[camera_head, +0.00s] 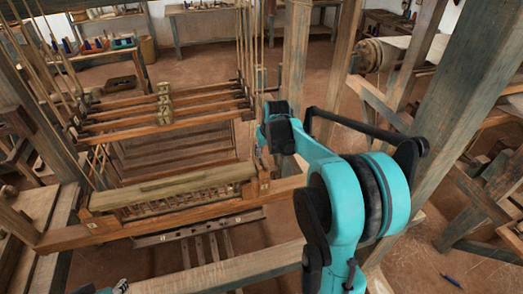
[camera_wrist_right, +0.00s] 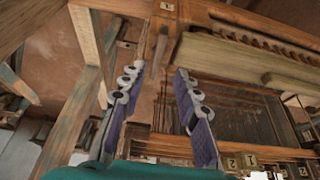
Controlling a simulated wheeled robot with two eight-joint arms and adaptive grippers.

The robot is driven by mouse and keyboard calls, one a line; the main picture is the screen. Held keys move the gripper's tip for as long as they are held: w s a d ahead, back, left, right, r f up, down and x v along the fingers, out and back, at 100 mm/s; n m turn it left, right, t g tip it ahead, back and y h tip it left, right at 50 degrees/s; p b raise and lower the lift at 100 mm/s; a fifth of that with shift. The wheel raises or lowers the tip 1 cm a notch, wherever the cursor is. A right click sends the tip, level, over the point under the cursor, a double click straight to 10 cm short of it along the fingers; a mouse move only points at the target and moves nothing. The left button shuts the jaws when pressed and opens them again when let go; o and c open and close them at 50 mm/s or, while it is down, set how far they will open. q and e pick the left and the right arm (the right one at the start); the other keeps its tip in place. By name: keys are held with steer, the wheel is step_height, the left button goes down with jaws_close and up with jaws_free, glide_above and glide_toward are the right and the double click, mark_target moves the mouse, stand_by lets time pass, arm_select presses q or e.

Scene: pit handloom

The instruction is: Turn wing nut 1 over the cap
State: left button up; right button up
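The cap (camera_head: 185,185) is a pale wooden bar on top of the loom's batten frame in the head view. It also shows as the pale bar (camera_wrist_right: 235,62) at upper right in the wrist view. I cannot make out wing nut 1 clearly. My right gripper (camera_wrist_right: 160,73) is open, its two purple-padded fingers apart on either side of a narrow wooden upright (camera_wrist_right: 161,47). I cannot tell whether they touch it. In the head view my right wrist is by the cap's right end and hides much there.
Several harness bars (camera_head: 165,115) hang behind the cap. A thick wooden post (camera_head: 450,100) stands at right, and a front beam (camera_head: 225,268) crosses below. Thin cords (camera_head: 245,45) hang close to my right wrist.

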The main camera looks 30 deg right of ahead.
mark_target(262, 159)
steer(key=shift+w+d, duration=0.35)
steer(key=shift+w+f, duration=0.15)
steer(key=shift+f, duration=0.2)
steer(key=x, duration=0.7)
steer(key=shift+w+a+f+b, duration=0.1)
steer(key=shift+b, duration=0.2)
steer(key=shift+c, duration=0.3)
jaws_close()
